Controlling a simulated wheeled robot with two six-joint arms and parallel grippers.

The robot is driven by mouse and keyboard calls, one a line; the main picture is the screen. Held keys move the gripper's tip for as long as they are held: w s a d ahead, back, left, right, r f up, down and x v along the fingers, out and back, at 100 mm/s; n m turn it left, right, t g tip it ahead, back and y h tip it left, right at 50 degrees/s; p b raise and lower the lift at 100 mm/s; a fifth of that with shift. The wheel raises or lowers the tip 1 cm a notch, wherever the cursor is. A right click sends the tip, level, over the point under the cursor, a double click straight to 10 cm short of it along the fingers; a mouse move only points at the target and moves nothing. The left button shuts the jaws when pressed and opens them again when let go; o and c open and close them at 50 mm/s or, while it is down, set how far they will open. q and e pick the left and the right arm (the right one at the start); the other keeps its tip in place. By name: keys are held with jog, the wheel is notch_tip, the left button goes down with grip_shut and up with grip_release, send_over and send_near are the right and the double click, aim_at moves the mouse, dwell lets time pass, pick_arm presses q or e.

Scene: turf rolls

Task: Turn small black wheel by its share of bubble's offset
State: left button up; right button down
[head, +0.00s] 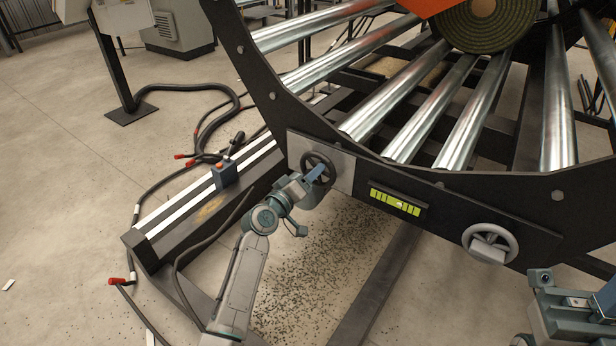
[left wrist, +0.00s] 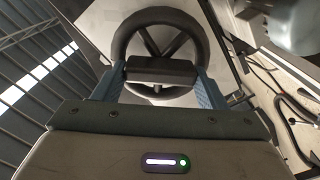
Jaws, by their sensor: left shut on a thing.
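The small black wheel (head: 305,161) sits on a light grey plate at the left of the machine's dark front. My left gripper (head: 315,176) is at this wheel. In the left wrist view the black wheel (left wrist: 160,17) fills the upper middle, and the blue fingers of my left gripper (left wrist: 160,85) are shut on the dark block at its hub. The yellow-green bubble level (head: 395,202) is to the right of the wheel; its pale bubble looks slightly right of the middle, but is small. My right gripper (head: 606,292) is partly cut off at the lower right; its jaw state is unclear.
A larger grey wheel (head: 490,229) is at the right of the front panel. Steel rollers (head: 405,95) and a turf roll (head: 482,25) are above. A rail with a blue block (head: 223,176) stands at left. Cables (head: 205,130) lie on the floor.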

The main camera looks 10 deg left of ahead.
pick_arm(q)
jog(key=o, duration=1)
jog(key=p+v, duration=0.1)
jog(key=v, duration=0.9)
jog(key=shift+s+a+f+p, duration=0.1)
jog(key=shift+s+a+p, duration=0.1)
jog(key=shift+s+p, duration=0.2)
